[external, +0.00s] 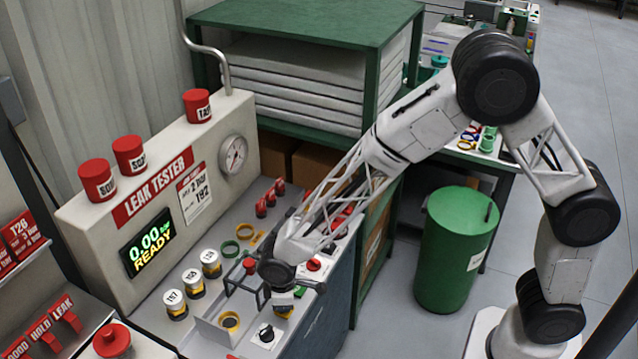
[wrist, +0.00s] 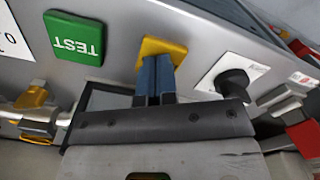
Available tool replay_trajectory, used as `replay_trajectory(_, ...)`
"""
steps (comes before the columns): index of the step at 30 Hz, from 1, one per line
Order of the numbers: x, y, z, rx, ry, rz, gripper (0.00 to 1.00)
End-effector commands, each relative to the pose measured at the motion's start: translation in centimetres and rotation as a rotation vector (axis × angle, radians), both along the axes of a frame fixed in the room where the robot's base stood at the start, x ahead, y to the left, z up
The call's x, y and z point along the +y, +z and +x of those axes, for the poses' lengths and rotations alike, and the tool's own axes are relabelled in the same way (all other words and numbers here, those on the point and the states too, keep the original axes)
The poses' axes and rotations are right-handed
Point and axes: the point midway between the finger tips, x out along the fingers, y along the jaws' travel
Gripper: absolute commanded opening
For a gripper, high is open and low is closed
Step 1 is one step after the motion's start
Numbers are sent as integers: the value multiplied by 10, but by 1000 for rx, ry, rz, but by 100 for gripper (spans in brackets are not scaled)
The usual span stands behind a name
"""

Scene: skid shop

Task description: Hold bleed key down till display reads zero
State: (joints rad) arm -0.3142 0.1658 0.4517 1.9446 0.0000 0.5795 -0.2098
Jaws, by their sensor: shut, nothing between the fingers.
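The leak tester's display (external: 148,243) reads 0.00, with a small blurred unit beside it, and READY. My gripper (wrist: 153,97) is shut, fingers together and empty, with its tips over a yellow square key (wrist: 160,48) on the grey panel. The fingers cover part of this key and no lettering shows on it, so I cannot confirm that it is the bleed key. Whether the tips touch or press it I cannot tell. In the external view my gripper (external: 284,298) is low over the panel's front edge, with the yellow key mostly hidden beneath it.
A green TEST key (wrist: 75,38) lies left of the yellow one in the wrist view, and a black knob (wrist: 233,82) on a white plate lies right. A dark clamp frame (external: 245,285), white-topped pots (external: 211,262) and a red button (external: 314,264) stand close by.

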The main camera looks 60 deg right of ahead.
Motion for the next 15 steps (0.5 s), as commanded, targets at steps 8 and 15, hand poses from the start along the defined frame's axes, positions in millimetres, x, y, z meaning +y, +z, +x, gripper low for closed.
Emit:
replay_trajectory(8,0,12,0,-1,0,1,0)
replay_trajectory(15,0,26,0,-1,0,1,0)
